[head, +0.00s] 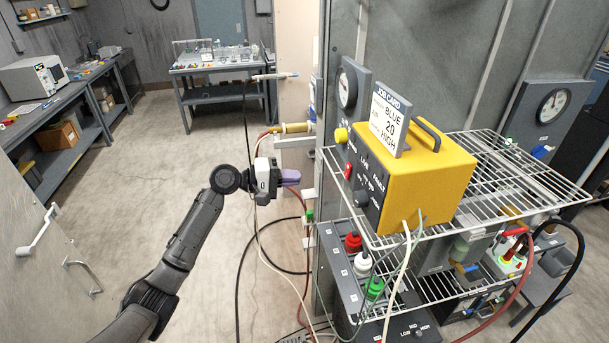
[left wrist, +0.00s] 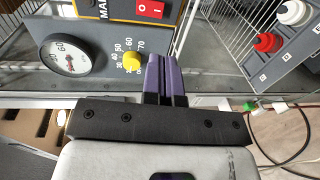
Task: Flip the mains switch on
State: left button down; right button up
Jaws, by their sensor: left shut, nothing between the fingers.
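The mains switch (left wrist: 152,11) is a red rocker with white marks at the top of the left wrist view, beside partly cut-off lettering. It sits on the dark front panel of a yellow box (head: 433,180); in the head view it is a small red patch at the panel's left edge. I cannot tell which way it is set. My left gripper (head: 291,178) has purple fingers, shut and empty, left of the box. In the left wrist view the closed fingers (left wrist: 166,62) point toward the panel, below the switch and apart from it. My right gripper is not in view.
The box stands on a wire shelf (head: 549,178) with a job card (head: 388,118) on top. A yellow knob (left wrist: 132,62) and gauge (left wrist: 65,55) are close left of the fingers. Red and white knobs (left wrist: 266,42) are to the right. Cables hang near the gripper.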

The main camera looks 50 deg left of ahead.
pick_arm(q)
jog(key=p, duration=0.3)
send_near(346, 175)
jog(key=x, duration=0.5)
jog(key=shift+w+d, duration=0.1)
jog(key=shift+w, duration=0.1)
jog(key=shift+p+x, duration=0.35)
jog(key=shift+x, duration=0.7)
jog(key=shift+f, duration=0.15)
jog(key=shift+w+b, duration=0.15)
jog(key=shift+b, duration=0.5)
